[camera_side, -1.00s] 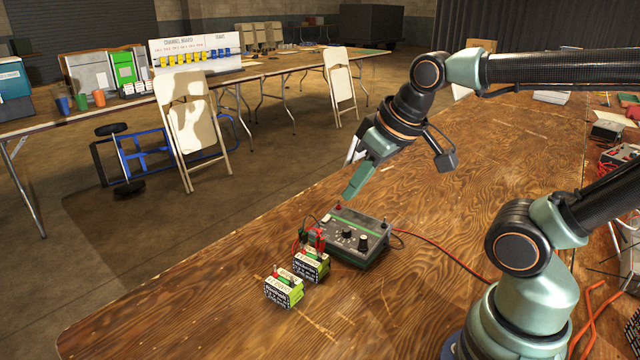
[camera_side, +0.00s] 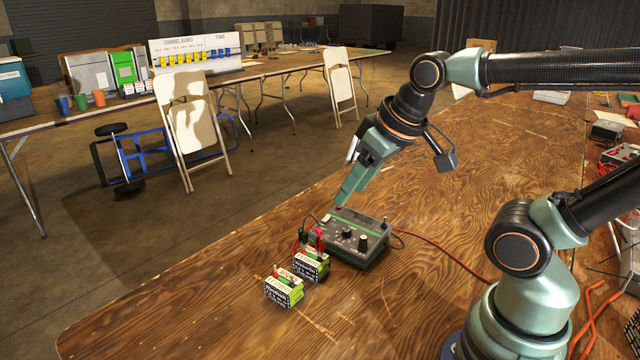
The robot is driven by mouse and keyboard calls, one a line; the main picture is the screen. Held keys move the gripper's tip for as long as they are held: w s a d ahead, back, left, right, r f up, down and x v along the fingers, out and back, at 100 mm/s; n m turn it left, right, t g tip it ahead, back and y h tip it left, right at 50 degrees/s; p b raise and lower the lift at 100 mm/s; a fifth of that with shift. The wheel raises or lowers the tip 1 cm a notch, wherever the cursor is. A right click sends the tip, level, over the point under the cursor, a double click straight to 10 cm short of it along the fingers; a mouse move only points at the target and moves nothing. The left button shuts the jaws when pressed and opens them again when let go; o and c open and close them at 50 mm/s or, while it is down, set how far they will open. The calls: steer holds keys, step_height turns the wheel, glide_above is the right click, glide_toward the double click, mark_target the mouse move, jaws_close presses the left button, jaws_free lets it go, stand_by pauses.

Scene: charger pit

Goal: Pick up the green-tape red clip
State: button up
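My gripper (camera_side: 342,200) points down, its tips at the far left corner of the grey charger box (camera_side: 372,236), close to a red spot there. One green finger faces the camera and overlaps the other, so its opening is unclear. I see nothing held in it. Small red clips and leads (camera_side: 319,240) cluster on and behind the rear battery block (camera_side: 311,266), left of the charger and below my gripper. A dark green piece shows at their left. The green-tape red clip cannot be singled out at this size.
A second battery block (camera_side: 284,289) with red and green parts on top stands in front of the first. A red cable (camera_side: 440,252) runs right from the charger. The wooden table (camera_side: 190,310) is clear at front left.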

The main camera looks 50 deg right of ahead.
steer(key=n+g, duration=0.6)
steer(key=n, duration=1.3)
glide_above(320, 237)
step_height(320, 237, down, 5)
steer(key=f, duration=0.6)
steer(key=shift+s+a, duration=0.1)
steer(key=shift+s, duration=0.15)
steer(key=shift+w+f, duration=0.15)
steer(key=shift+f, duration=1.4)
steer(key=shift+w+f, duration=0.15)
steer(key=shift+f, duration=1.35)
jaws_close()
